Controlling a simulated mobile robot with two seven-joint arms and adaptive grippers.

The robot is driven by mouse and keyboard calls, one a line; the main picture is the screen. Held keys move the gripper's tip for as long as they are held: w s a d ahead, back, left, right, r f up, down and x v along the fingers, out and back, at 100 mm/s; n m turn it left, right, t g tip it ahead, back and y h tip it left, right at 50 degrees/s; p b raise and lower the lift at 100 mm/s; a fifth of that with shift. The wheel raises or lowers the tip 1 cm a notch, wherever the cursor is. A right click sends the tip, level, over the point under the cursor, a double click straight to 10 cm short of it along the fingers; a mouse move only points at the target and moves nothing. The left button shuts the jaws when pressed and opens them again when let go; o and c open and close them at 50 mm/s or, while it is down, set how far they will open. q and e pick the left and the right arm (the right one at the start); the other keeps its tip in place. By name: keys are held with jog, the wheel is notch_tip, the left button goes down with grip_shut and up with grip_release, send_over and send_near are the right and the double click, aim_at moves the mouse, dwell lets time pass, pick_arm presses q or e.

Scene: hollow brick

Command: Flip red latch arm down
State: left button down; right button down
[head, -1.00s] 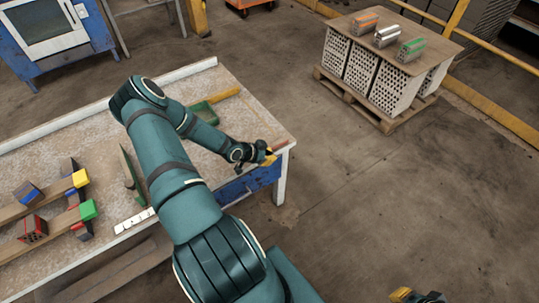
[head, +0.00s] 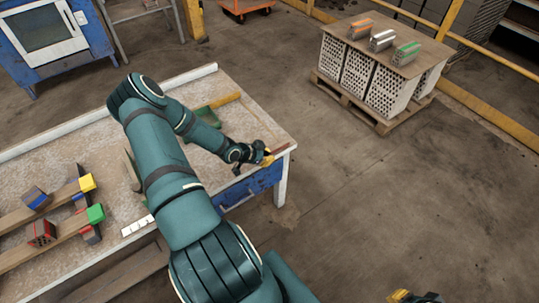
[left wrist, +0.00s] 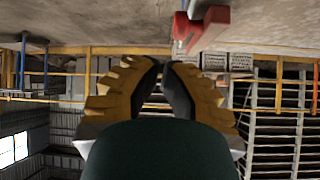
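The red latch arm (left wrist: 203,27) shows in the left wrist view, at the top just right of centre, with a fork-like notch. In the head view a small reddish piece (head: 281,150) lies at the near right corner of the workbench (head: 250,132), too small to tell its tilt. My left gripper (head: 267,158) is beside it. In the left wrist view its yellow and black fingers (left wrist: 161,64) come close together at the tips, with nothing seen between them, below and left of the red part. My right gripper (head: 414,298) is cut off at the bottom edge.
On the workbench are a green-and-yellow tool (head: 214,106) and, at left, wooden beams with small coloured blocks (head: 41,233). A pallet of hollow bricks (head: 390,85) carries three small blocks on its top board. The floor between the bench and pallet is clear.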

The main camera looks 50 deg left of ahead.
pick_arm(q)
jog(key=s+f, duration=0.1)
jog(key=s, duration=0.5)
jog(key=shift+s+a+p, duration=0.4)
jog(key=shift+a, duration=0.05)
jog(key=w+d+r+n+g+h, duration=0.15)
jog(key=w+d, duration=0.25)
jog(key=d, duration=0.7)
jog(key=w+d+r+n+g+h, duration=0.15)
jog(key=w+d, duration=0.35)
jog(key=d, duration=0.6)
jog(key=s+d+r+g, duration=0.1)
jog(key=s+d, duration=0.2)
jog(key=d, duration=0.3)
jog(key=s+d+r+n+g, duration=0.1)
jog(key=s+d+r+g, duration=0.1)
jog(key=d, duration=0.4)
jog(key=s+d+r+g, duration=0.1)
jog(key=s+d, duration=0.3)
jog(key=d, duration=0.3)
jog(key=shift+s+r+n+g+y, duration=0.2)
jog(key=shift+s+n+g+y, duration=0.1)
jog(key=shift+s+g, duration=0.1)
